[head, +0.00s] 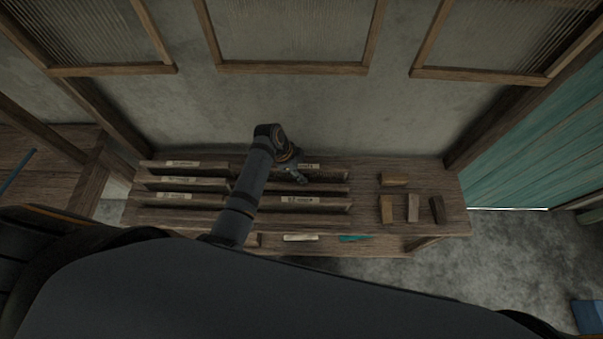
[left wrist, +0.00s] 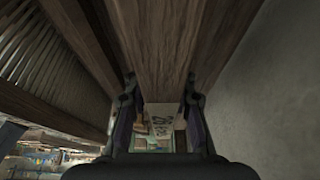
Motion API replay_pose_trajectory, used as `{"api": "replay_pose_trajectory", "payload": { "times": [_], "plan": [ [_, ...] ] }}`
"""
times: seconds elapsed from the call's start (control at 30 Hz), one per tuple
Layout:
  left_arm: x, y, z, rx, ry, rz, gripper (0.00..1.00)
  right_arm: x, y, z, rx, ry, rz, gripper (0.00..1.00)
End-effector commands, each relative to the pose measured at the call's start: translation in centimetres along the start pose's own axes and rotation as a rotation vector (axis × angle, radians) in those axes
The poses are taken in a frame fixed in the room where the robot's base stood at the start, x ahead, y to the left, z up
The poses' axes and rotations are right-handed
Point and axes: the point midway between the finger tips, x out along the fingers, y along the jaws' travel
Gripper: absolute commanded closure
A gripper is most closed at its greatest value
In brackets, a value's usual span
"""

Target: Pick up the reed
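Several long wooden slats with pale labels, which look like the reeds, stand in rows on the wooden shelf (head: 366,208). One is the front right slat (head: 322,203); another is the back left slat (head: 205,165). My left gripper (head: 302,179) is over the right-hand rows, close to the back right slat (head: 325,172), partly hiding it. I cannot tell if the gripper touches a slat. My right gripper is not in view.
Several small wooden blocks (head: 413,207) sit on the shelf's right part. A teal piece (head: 353,238) and a labelled slat (head: 300,238) lie at the front, lower down. A grey wall (head: 320,120) rises behind. The floor at the right is mostly clear.

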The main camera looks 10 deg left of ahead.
Motion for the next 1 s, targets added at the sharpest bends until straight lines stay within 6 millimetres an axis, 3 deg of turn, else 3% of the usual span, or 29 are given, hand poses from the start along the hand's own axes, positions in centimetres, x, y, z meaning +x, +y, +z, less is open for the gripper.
{"api": "replay_pose_trajectory", "payload": {
  "times": [0.17, 0.7, 0.87, 1.0],
  "plan": [
    [0.0, 0.0, 0.0, 0.0, 0.0, 0.0, 1.0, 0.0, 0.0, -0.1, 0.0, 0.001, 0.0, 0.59],
    [-0.2, -0.1, -0.1, 0.0, 0.001, -0.001, 1.0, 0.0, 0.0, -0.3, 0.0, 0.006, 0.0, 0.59],
    [-1.6, -0.1, -0.7, 0.0, 0.002, -0.003, 1.0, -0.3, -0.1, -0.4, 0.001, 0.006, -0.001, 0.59],
    [-4.1, 0.7, -1.2, 0.0, 0.001, -0.002, 1.0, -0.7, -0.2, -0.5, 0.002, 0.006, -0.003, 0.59]
  ]
}}
